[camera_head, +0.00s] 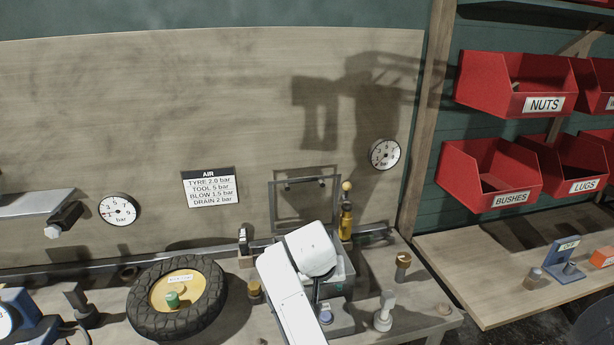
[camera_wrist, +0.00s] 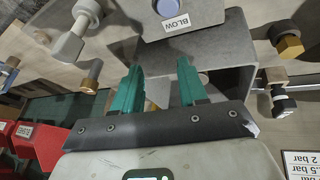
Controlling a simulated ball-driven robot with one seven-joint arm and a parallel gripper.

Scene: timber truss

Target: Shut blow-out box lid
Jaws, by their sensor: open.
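The blow-out box is a grey open-fronted box (camera_wrist: 232,80), seen just beyond my fingers in the wrist view. In the head view, its grey side (camera_head: 346,270) shows partly behind my white arm. A thin rectangular frame (camera_head: 305,181), which looks like its lid, stands raised behind the box against the board. A block labelled BLOW with a pale blue button (camera_wrist: 168,8) is beside the box. My gripper (camera_wrist: 159,68) has two teal fingers spread apart with nothing held between them. In the head view my arm hides most of the fingers and box.
A tyre (camera_head: 150,310) lies left on the bench. A yellow bottle-like tool (camera_head: 346,215) stands right of the raised frame. Small knobs (camera_head: 384,310) and fittings (camera_head: 402,265) stand at right. Red bins (camera_head: 490,175) hang farther right. A gauge (camera_head: 384,154) is on the board.

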